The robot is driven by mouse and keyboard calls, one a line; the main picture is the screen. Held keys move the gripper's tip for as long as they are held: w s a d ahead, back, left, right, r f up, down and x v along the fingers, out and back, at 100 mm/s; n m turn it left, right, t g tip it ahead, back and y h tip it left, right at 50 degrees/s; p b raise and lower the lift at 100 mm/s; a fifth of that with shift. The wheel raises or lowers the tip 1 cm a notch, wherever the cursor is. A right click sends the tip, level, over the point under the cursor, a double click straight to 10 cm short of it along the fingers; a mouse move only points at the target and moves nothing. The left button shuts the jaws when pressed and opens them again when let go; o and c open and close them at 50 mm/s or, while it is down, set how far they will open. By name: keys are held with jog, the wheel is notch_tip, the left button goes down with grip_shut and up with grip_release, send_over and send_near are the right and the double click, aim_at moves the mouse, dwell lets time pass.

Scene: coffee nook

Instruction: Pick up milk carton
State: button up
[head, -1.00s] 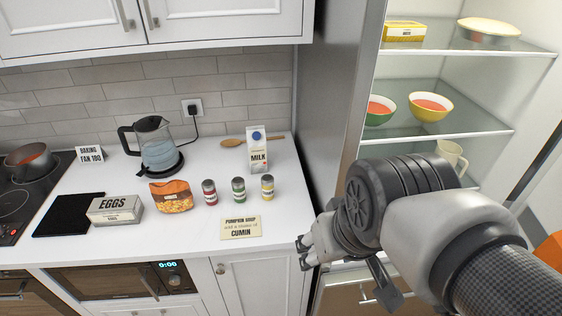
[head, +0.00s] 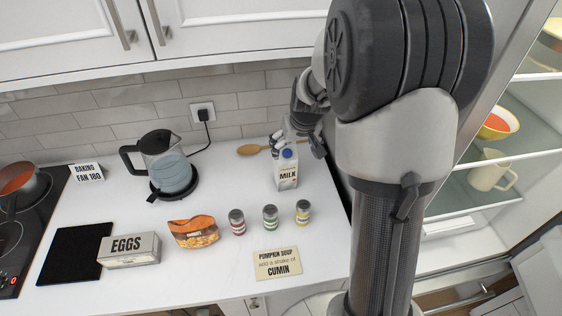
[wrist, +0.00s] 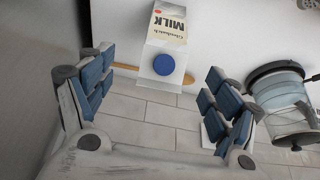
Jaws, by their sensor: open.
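The milk carton (head: 287,172) stands upright on the white counter, right of the kettle. It is white with a blue cap and "MILK" lettering. My gripper (head: 300,138) is at the carton's top, slightly behind and to the right of it in the head view, partly hidden by my arm. In the wrist view, my gripper (wrist: 160,72) is open, with blue pads on both sides. The carton (wrist: 168,35) shows between the fingers, its blue cap toward me. No contact with the pads is visible.
A wooden spoon (head: 250,150) lies behind the carton. The kettle (head: 168,165) stands to its left. Spice jars (head: 270,218), a pouch (head: 194,232), an egg box (head: 130,249) and a recipe card (head: 278,263) are in front. The open fridge (head: 500,145) is at the right.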

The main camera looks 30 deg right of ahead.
aim_at(290, 155)
jog(key=b+x, duration=0.1)
jog(key=x, duration=0.6)
jog(key=shift+w+f, duration=0.2)
jog(key=shift+f, duration=0.1)
jog(key=x, duration=0.2)
jog(key=w+x, duration=0.1)
jog(key=x, duration=0.2)
jog(key=shift+a+b, duration=0.2)
jog(key=shift+b, duration=0.15)
jog(key=shift+c, duration=0.6)
jog(key=c, duration=1.7)
jog(key=shift+r, duration=0.1)
